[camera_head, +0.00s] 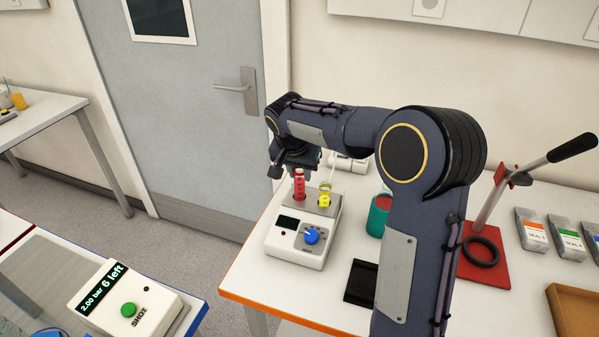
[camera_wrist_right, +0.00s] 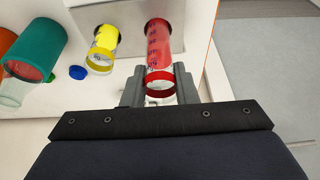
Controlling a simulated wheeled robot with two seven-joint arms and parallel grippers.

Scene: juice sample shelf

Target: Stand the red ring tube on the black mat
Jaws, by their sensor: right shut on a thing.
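The red ring tube (camera_head: 299,187) stands upright at the grey top of a white device (camera_head: 287,246) with a blue knob. It also shows in the wrist view (camera_wrist_right: 159,48), its red rim towards the camera and its lower end at the device's top; I cannot tell how deep it sits. My right gripper (camera_wrist_right: 158,90) is shut on the tube near its rim; in the head view the gripper (camera_head: 297,164) is above the device, partly hidden by its own wrist. The black mat (camera_head: 360,283) lies on the white table, bare where visible, its right side hidden by my arm. My left gripper is not in view.
A yellow ring tube (camera_head: 324,195) stands beside the red one in the same device. A teal cup (camera_head: 378,216) stands between the device and my arm. A red-based lever press (camera_head: 482,262), seal packets (camera_head: 532,232) and a brown tray (camera_head: 575,312) are at right.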

